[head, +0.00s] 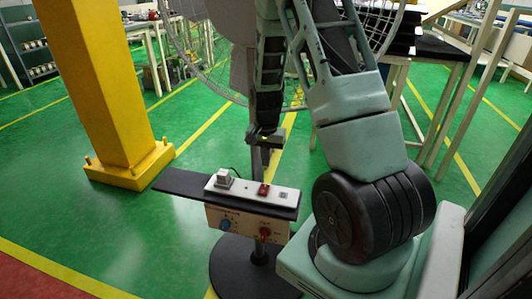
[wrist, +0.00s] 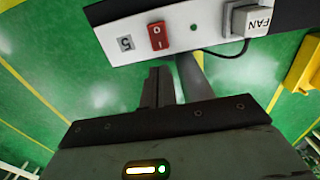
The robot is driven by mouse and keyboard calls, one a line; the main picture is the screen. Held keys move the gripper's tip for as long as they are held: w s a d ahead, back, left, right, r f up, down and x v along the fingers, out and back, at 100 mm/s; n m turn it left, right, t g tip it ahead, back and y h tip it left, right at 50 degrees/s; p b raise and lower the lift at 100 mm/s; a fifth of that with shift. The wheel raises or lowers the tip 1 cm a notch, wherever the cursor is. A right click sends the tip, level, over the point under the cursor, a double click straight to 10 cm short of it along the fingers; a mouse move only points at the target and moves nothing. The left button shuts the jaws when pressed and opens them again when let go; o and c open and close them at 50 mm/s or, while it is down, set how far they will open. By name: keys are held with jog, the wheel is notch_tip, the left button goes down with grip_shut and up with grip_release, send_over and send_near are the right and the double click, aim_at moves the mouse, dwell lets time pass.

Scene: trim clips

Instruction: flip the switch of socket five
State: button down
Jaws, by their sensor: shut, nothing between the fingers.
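A white socket strip (head: 250,191) lies on a dark board on a stand in the head view. It carries a red rocker switch (head: 263,190) beside a label that reads 5 in the wrist view (wrist: 125,43). The switch (wrist: 157,36) shows on/off marks there; which side is pressed I cannot tell. A plug marked FAN (wrist: 250,20) sits in the strip. My gripper (head: 265,140) is above and behind the strip. Its fingers (wrist: 160,86) are shut and empty, apart from the switch.
A box under the board has a blue knob (head: 227,222) and a red knob (head: 264,233). A yellow post (head: 100,80) stands at left. A large fan cage (head: 215,75) and tables stand behind. Green floor is free at left.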

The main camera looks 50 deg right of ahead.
aim_at(266, 185)
notch_tip(266, 185, down, 8)
jog(key=shift+f+b, duration=0.2)
jog(key=shift+b, duration=0.4)
jog(key=shift+d+f, duration=0.1)
jog(key=shift+f, duration=0.1)
jog(key=shift+s+a+r+p, duration=0.25)
jog(key=shift+a+r+p, duration=0.2)
jog(key=shift+a, duration=0.25)
jog(key=shift+f, duration=0.1)
notch_tip(266, 185, up, 17)
jog(key=p, duration=0.3)
jog(key=shift+r, duration=0.2)
dwell(0.5)
